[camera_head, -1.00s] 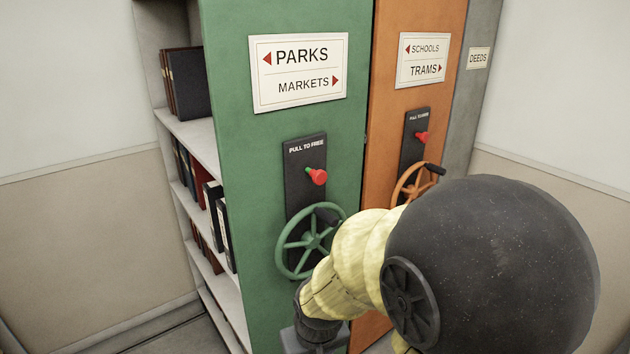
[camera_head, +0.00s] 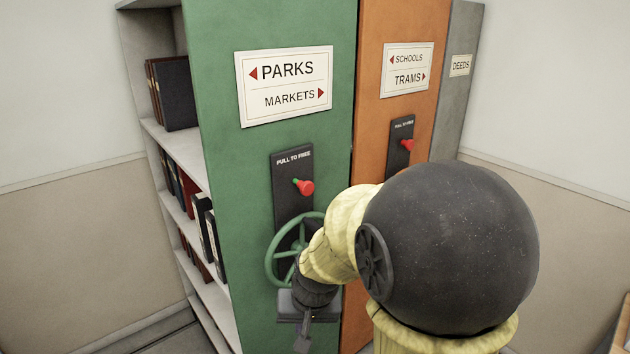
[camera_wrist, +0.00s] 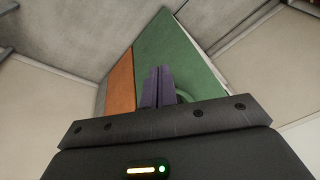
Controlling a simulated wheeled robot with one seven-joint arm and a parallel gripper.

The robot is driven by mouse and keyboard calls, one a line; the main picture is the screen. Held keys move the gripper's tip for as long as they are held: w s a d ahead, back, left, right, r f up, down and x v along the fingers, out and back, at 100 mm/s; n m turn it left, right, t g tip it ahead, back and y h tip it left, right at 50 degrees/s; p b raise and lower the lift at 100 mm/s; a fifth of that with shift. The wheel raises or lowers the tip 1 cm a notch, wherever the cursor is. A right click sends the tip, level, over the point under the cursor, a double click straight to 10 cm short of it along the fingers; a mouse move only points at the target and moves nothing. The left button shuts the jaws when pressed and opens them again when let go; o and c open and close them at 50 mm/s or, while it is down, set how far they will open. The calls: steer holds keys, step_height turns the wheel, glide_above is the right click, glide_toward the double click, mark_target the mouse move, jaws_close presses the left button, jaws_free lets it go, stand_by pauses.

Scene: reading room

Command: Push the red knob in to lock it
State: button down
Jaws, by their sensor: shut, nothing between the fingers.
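A red knob (camera_head: 305,187) sticks out of a black plate (camera_head: 292,205) marked "PULL TO FREE" on the green shelf end. A green collar shows behind this knob. A second red knob (camera_head: 408,145) sits on a similar plate on the orange shelf end. In the head view my gripper (camera_head: 303,343) hangs low in front of the green end, below and apart from its knob. In the wrist view my gripper's two dark fingers (camera_wrist: 157,86) are together and empty, with green and orange panels behind them. No knob is visible in the wrist view.
A green handwheel (camera_head: 270,262) sits below the green end's knob, partly hidden by my arm. The orange end's lower part is also hidden by my arm. Open shelves with books (camera_head: 178,92) stand left of the green end. A grey unit (camera_head: 458,92) stands at the right.

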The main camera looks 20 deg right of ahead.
steer(key=w+d+r+m+t+y+p, duration=0.1)
steer(key=w+d+r+m+t+p, duration=0.1)
steer(key=w+d+r+m+p, duration=0.2)
steer(key=w+d+r+m+t+p, duration=0.3)
steer(key=w+d+r+m, duration=0.4)
steer(key=r, duration=1.1)
steer(key=w+d+p, duration=0.1)
steer(key=w+d, duration=0.3)
steer(key=d, duration=0.2)
steer(key=shift+d+m+t+y+p, duration=0.2)
steer(key=shift+m+t+y+p, duration=0.1)
steer(key=shift+y+p, duration=0.1)
steer(key=shift+w+f, duration=0.15)
steer(key=shift+f, duration=0.05)
steer(key=p, duration=0.3)
glide_toward(309, 192)
step_height(309, 192, down, 4)
steer(key=shift+w+a+f+p, duration=0.1)
steer(key=shift+w+a+p, duration=0.1)
steer(key=shift+w+p, duration=0.45)
steer(key=shift+w+a+r+p, duration=0.1)
steer(key=shift+w+a+p, duration=0.1)
steer(key=shift+w+p, duration=0.35)
steer(key=shift+w+a+f+p, duration=0.15)
steer(key=shift+w+p, duration=0.25)
steer(key=shift+w, duration=0.45)
steer(key=shift+a, duration=0.1)
